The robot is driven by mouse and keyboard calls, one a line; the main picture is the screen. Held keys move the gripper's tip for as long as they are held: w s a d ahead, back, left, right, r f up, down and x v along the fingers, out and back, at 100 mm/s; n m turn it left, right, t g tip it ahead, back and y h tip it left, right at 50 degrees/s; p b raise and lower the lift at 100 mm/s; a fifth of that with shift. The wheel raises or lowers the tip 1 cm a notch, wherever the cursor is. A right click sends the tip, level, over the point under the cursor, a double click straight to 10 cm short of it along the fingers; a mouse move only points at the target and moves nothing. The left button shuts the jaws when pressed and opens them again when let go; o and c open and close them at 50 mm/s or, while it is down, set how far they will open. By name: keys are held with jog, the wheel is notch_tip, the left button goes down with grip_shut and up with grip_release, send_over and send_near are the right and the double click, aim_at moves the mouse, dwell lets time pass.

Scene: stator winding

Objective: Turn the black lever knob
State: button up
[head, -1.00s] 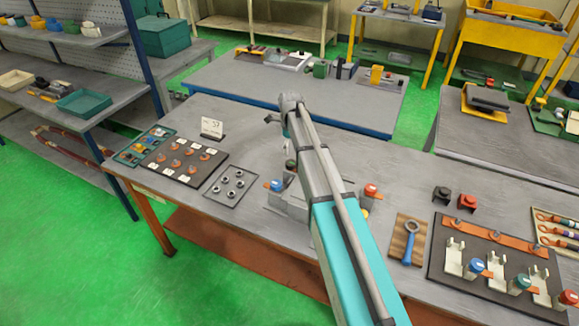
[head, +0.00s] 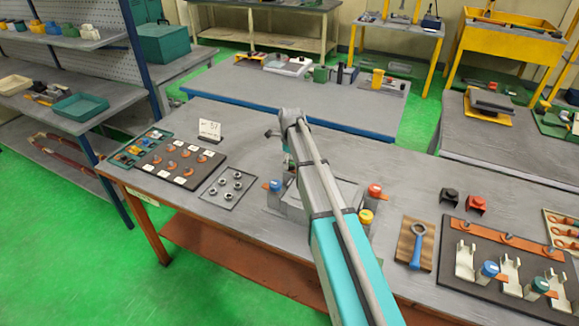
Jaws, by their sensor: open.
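A grey fixture (head: 291,203) stands on the workbench, partly covered by my arm. Coloured lever knobs sit around it: a blue one (head: 275,186) at the left, a red one (head: 375,190) at the right and a yellow one (head: 366,215) in front. A small dark piece (head: 289,164) shows at its back left, beside my arm. It may be the black lever knob, but it is too small to be sure. My gripper (head: 287,149) is open, largely hidden behind my arm, above the back of the fixture. Its contact with anything cannot be seen.
At the left are a dark board with copper-coloured pieces (head: 178,163), a plate of rings (head: 229,188) and a label card (head: 209,131). At the right are a wrench board (head: 417,243), black (head: 448,198) and red (head: 476,205) blocks and a dark rack (head: 478,287).

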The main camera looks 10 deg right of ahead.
jog(key=shift+f, duration=0.3)
jog(key=c, duration=1.1)
jog(key=shift+a, duration=0.15)
